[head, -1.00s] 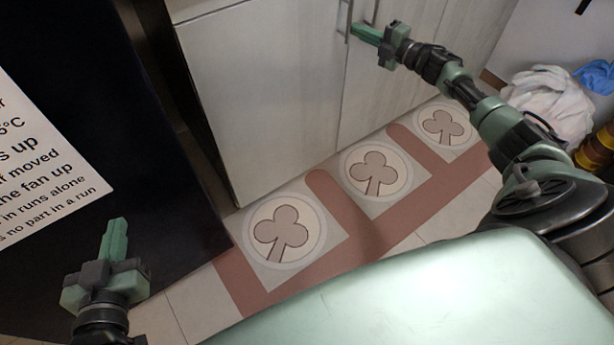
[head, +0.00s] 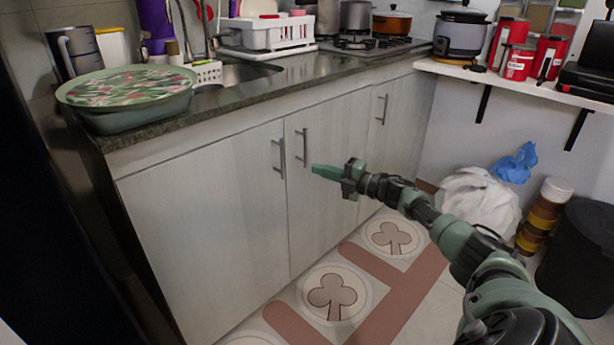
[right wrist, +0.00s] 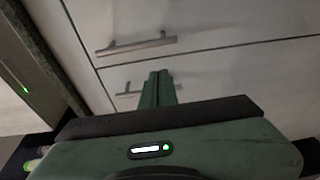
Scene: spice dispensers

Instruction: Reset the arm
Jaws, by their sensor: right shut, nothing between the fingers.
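My right arm comes in from the lower right of the head view. Its gripper (head: 326,173) is shut and empty, pointing left in front of the light cabinet doors. In the right wrist view the green fingers (right wrist: 158,88) lie together with nothing between them, and cabinet handles show beyond them. My left gripper is out of the head view.
The cabinet (head: 225,215) with metal handles (head: 280,157) stands close by under a dark counter (head: 240,95). A green patterned basin (head: 125,110) sits at the counter's left end. White bags (head: 480,200) and a black bin (head: 580,255) stand on the floor at right.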

